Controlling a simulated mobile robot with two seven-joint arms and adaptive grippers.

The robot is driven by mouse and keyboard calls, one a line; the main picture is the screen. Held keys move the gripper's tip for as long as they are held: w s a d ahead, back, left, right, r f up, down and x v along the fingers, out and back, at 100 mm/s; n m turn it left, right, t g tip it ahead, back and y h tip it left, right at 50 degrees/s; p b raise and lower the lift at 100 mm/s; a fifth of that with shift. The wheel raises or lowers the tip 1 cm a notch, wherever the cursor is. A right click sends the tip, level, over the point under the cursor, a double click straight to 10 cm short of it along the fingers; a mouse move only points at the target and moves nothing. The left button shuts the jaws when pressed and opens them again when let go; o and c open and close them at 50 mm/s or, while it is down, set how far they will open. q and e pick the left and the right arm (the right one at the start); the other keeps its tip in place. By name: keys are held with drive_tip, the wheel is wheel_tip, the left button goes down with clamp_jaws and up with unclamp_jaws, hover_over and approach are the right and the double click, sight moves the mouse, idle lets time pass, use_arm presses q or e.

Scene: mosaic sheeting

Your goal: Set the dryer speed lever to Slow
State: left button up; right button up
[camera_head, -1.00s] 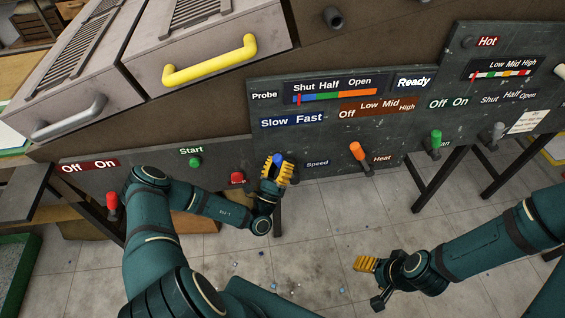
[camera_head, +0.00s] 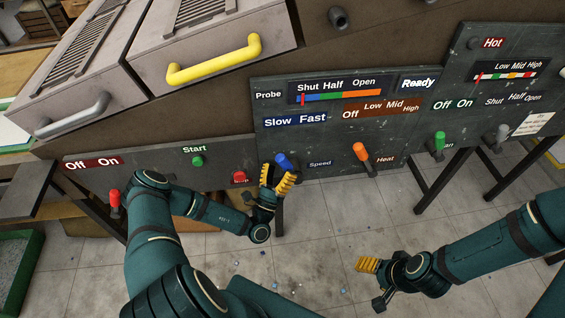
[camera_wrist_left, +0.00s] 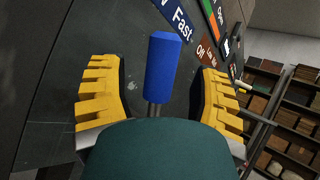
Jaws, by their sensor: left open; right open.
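The blue speed lever (camera_head: 284,161) sticks out of the dark panel beside the "Speed" label and under the "Slow Fast" sign (camera_head: 295,119). Its handle leans up and to the left in the head view. My left gripper (camera_head: 278,179) is open around the lever. In the left wrist view the blue handle (camera_wrist_left: 163,68) stands between the two yellow fingers, with a gap on each side, and its thin shaft goes down behind my wrist. My right gripper (camera_head: 370,282) is open and empty, low in front of the panel, away from the levers.
An orange heat lever (camera_head: 360,153) stands right of the blue one, with green (camera_head: 439,142) and grey (camera_head: 501,133) levers further right. A red stop button (camera_head: 239,177), green start button (camera_head: 197,161) and red lever (camera_head: 115,200) are left. The floor below is open.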

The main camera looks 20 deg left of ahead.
use_arm(q)
drive_tip(key=v, duration=0.9)
drive_tip(key=shift+s, duration=0.1)
